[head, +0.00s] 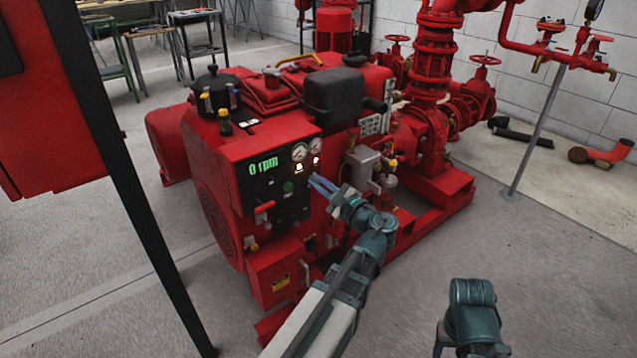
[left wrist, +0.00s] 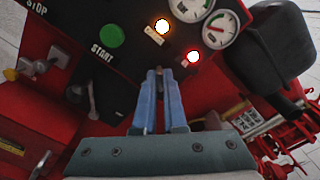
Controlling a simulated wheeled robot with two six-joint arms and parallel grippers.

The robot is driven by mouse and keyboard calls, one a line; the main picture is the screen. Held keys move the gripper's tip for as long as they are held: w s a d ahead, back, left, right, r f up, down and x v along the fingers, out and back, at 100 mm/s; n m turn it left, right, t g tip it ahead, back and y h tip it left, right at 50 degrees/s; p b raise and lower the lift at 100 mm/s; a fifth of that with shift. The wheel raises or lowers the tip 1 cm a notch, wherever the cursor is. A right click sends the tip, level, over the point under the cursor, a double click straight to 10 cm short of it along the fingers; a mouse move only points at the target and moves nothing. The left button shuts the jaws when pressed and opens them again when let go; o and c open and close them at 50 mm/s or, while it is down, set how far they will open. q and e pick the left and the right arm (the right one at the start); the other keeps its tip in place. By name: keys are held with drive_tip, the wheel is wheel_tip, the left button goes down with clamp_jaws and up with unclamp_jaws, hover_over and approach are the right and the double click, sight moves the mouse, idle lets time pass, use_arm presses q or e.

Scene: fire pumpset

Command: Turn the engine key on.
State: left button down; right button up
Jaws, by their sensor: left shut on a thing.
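The red engine (head: 262,130) carries a black control panel (head: 262,178) whose green display (head: 263,166) reads 0 rpm. My left gripper (head: 320,184) reaches the panel's right side from below. In the left wrist view its two blue fingers (left wrist: 158,74) are close together against the panel, below the two lit lamps. They are shut on the engine key, which is mostly hidden between the fingertips. A yellow-white lamp (left wrist: 161,26) and a red-rimmed lamp (left wrist: 193,57) glow. The green start button (left wrist: 112,36) is left of the fingers. My right gripper is not in view.
Two round gauges (left wrist: 220,28) sit above the fingers. A red-handled lever (head: 264,207) is on the panel's lower left. A grey box with valves (head: 362,165) stands close right of my left gripper. A red cabinet (head: 50,110) and dark post fill the left. Floor is clear in front.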

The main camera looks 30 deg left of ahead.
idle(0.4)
use_arm(q)
drive_tip(key=c, duration=1)
unclamp_jaws()
drive_tip(key=shift+d, duration=0.1)
drive_tip(key=v, duration=1.3)
drive_tip(key=shift+s+d+f, duration=0.1)
drive_tip(key=shift+s+d, duration=0.1)
drive_tip(key=shift+d, duration=0.15)
